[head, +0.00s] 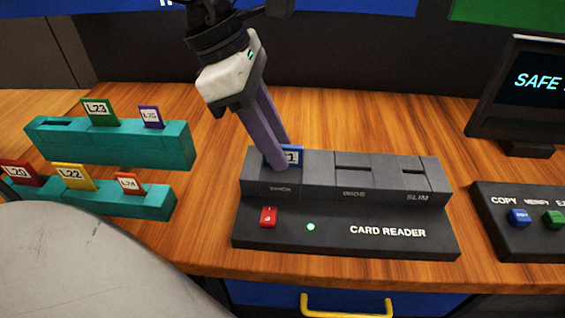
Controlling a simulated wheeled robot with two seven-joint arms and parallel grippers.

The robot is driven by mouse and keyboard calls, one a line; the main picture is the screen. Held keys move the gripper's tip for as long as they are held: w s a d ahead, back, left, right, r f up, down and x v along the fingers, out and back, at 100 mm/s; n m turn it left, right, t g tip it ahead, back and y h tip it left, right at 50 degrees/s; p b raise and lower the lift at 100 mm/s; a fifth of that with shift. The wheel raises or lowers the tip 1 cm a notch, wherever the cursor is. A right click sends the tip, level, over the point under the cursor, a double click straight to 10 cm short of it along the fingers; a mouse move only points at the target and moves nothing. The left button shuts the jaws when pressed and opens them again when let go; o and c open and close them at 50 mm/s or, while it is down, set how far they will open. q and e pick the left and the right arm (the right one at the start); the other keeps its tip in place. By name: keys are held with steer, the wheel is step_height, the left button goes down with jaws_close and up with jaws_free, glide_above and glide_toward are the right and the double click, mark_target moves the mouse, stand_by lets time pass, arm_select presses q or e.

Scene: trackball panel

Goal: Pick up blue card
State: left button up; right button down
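The blue card (293,155) stands upright in the left slot of the black card reader (345,240). Only its upper part shows, with a white label ending in "1"; its left side is hidden by a finger. My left gripper (279,155) reaches down from above, with one purple finger in front of the card and the other behind it. I cannot tell whether the fingers press on the card or stand a little apart from it. My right gripper is not in view.
Two teal racks (110,143) at the left hold several coloured cards. The reader has a red button (268,216) and a lit green light. A dark monitor (530,90) and a button panel (525,240) stand at the right. A yellow drawer handle (345,310) is below the table edge.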

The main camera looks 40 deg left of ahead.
arm_select(q)
steer(key=shift+w+d+f, duration=0.1)
steer(key=shift+d+f, duration=0.05)
steer(key=shift+f, duration=0.15)
jaws_close()
